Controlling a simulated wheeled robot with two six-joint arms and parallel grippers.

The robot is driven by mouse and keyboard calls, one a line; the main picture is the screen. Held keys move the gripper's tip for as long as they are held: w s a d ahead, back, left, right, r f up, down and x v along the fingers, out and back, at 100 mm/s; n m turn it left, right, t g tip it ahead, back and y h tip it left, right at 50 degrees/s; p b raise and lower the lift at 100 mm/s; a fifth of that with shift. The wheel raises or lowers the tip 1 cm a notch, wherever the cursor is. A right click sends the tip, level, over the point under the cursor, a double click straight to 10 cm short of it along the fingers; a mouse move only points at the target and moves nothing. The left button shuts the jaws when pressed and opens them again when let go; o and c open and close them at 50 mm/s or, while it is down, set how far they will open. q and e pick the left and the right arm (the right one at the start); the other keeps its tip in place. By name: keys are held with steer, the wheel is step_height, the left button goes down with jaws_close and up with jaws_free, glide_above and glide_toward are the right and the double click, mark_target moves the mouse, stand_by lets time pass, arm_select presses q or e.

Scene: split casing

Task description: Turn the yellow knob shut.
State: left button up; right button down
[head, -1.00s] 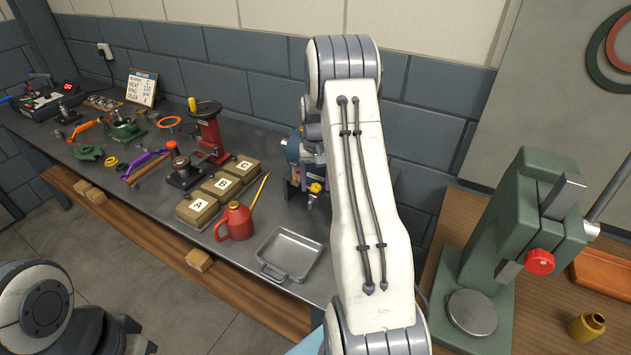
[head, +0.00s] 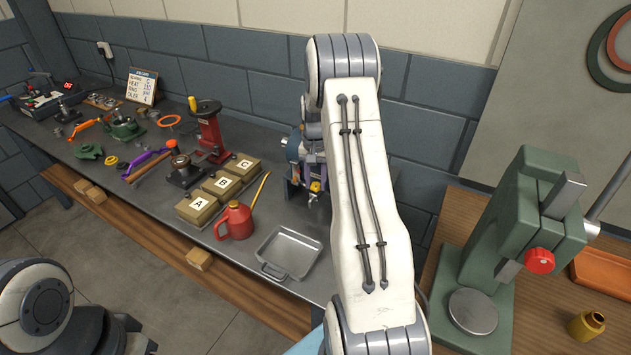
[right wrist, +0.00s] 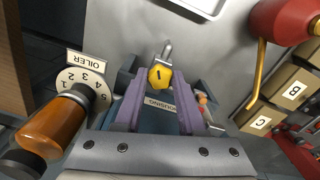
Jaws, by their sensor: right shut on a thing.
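The yellow knob (right wrist: 160,77) sits on a small metal valve with a short spout, on the casing on the bench. It has a dark mark on its face. My right gripper (right wrist: 161,84) has its two purple-grey fingers on either side of the knob and is shut on it. In the head view the knob (head: 315,186) shows small beside my right forearm, which hides much of the casing. My left arm shows at the lower left of the head view, with its gripper out of the picture.
An amber oiler (right wrist: 58,122) with a numbered dial (right wrist: 84,86) stands close to the gripper's left in the wrist view. A metal tray (head: 290,252), a red oil can (head: 236,220) and lettered boxes (head: 222,184) stand nearby. A green press (head: 520,225) stands at right.

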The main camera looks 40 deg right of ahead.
mark_target(315, 185)
steer(key=m, duration=0.5)
steer(key=shift+w+r+m, duration=0.1)
steer(key=shift+m, duration=0.2)
stand_by(0.4)
steer(key=c, duration=0.5)
jaws_free()
steer(key=shift+r, duration=0.35)
step_height(315, 185, up, 10)
steer(key=b, duration=0.2)
